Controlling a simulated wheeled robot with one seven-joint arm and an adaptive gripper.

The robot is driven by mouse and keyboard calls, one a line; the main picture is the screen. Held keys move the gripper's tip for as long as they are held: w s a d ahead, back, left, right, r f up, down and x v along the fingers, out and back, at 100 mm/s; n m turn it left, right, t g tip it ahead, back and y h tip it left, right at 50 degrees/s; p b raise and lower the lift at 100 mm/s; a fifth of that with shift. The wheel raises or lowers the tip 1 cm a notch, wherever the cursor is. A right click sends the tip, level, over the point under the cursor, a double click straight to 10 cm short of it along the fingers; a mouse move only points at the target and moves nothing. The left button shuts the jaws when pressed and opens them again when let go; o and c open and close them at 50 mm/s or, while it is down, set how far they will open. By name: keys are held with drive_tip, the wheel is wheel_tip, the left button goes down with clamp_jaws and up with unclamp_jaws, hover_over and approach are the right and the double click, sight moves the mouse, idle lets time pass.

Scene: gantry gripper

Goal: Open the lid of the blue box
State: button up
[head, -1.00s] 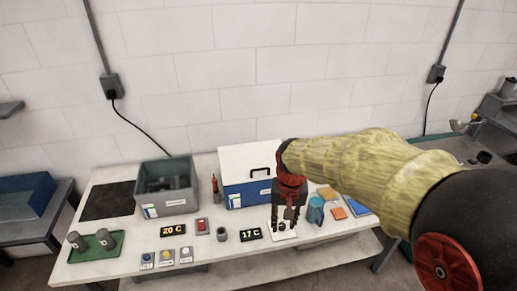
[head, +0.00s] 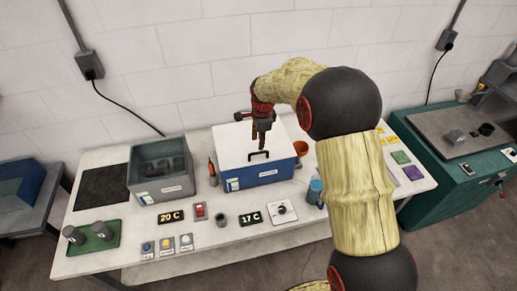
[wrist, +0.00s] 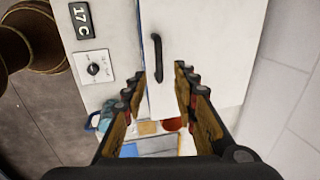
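The blue box (head: 268,174) stands at the back of the white table. Its white lid (head: 232,148) is shut and has a black handle (head: 258,156) near the front edge. The handle (wrist: 157,58) and lid (wrist: 205,45) also show in the wrist view. My gripper (head: 260,143) points down above the lid, by the handle. The handle appears beyond the fingertips; I cannot tell the exact gap.
A grey bin (head: 160,172) stands left of the box, with an orange-tipped bottle (head: 212,172) between them. A dial plate (head: 283,211), a 17 C display (head: 250,218) and a blue mug (head: 315,190) are in front. An orange pot (head: 300,148) stands right of the box.

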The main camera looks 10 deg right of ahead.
sight(259, 153)
drive_tip(key=shift+w+f, duration=0.2)
drive_tip(key=shift+f, duration=0.95)
drive_tip(key=shift+w+f, duration=0.25)
drive_tip(key=shift+f, duration=0.95)
drive_tip(key=shift+w+f, duration=0.2)
drive_tip(key=shift+f, duration=0.95)
drive_tip(key=shift+c, duration=0.4)
clamp_jaws()
